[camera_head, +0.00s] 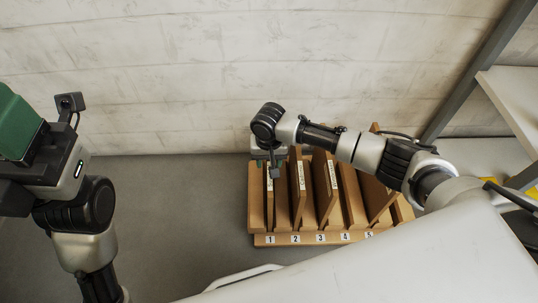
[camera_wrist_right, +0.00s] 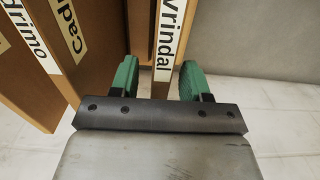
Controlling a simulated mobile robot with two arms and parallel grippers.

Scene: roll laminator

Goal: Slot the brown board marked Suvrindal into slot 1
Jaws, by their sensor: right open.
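The brown board with a white label stands upright at slot 1, at the left end of the wooden rack (camera_head: 262,240). In the right wrist view the board (camera_wrist_right: 168,98) shows the label ending "vrindal"; the start of the word is cut off. My right gripper (camera_head: 268,158) is above slot 1. It is open, with one green fingertip on each side of the board's edge, as the right wrist view (camera_wrist_right: 158,80) shows. A gap shows on the right side. How deep the board sits is hidden. My left gripper (camera_head: 18,122) is partly cut off at the left edge, away from the rack.
Other labelled brown boards stand at slot 2 (camera_head: 298,195) and slot 3 (camera_head: 325,195). Another brown panel stands near slot 5, partly behind my right arm. A shelf unit (camera_head: 505,100) is at the right. A concrete wall is behind the rack; the grey surface left of it is clear.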

